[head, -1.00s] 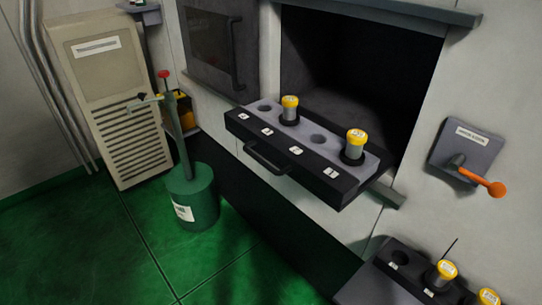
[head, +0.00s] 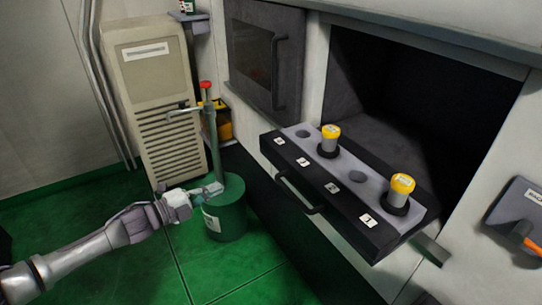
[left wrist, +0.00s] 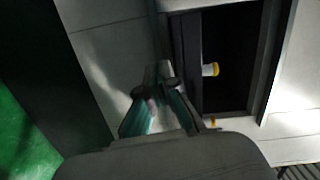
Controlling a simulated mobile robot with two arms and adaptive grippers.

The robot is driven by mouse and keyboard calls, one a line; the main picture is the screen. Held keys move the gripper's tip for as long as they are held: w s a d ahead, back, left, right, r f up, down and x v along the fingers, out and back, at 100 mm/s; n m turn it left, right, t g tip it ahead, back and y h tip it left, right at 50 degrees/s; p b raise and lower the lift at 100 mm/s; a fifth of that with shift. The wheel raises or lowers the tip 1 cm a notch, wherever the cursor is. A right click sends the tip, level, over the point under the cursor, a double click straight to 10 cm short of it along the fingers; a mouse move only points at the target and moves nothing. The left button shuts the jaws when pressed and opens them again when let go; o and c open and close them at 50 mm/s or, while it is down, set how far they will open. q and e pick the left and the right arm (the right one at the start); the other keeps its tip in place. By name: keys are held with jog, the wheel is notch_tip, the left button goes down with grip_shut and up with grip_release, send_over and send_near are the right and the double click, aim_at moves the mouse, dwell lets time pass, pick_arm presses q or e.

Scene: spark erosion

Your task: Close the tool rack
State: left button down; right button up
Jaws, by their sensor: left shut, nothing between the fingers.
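The tool rack (head: 350,211) is a black-fronted drawer with a grey top, pulled out of a dark opening in the machine. Its top has several round holes, and two grey tools with yellow caps stand upright in it (head: 330,140) (head: 401,188). A black bar handle (head: 298,193) is on its front. My left gripper (head: 214,190) is shut and empty, left of the rack and apart from it, in front of the green canister in the picture. In the left wrist view the shut fingers (left wrist: 158,92) point toward the opening, where a yellow-capped tool shows. My right gripper is not visible.
A green canister (head: 232,222) with a red-topped pump stands on the green floor left of the rack. A beige vented cabinet (head: 152,88) stands behind it. A dark windowed door (head: 262,62) is left of the opening. An orange lever (head: 531,243) is at the right edge.

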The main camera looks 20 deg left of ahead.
pick_arm(q)
notch_tip(320, 180, up, 5)
jog(key=d+m+h, duration=0.2)
jog(key=d+m, duration=0.1)
jog(key=p, duration=0.5)
send_near(275, 159)
jog(key=shift+g, duration=0.4)
jog(key=x, duration=0.6)
jog(key=shift+w+d+r, duration=0.1)
jog(key=shift+w+r, duration=0.2)
jog(key=shift+r, duration=0.1)
jog(key=shift+w+d+f, duration=0.1)
jog(key=shift+w+d, duration=0.1)
jog(key=shift+w, duration=0.1)
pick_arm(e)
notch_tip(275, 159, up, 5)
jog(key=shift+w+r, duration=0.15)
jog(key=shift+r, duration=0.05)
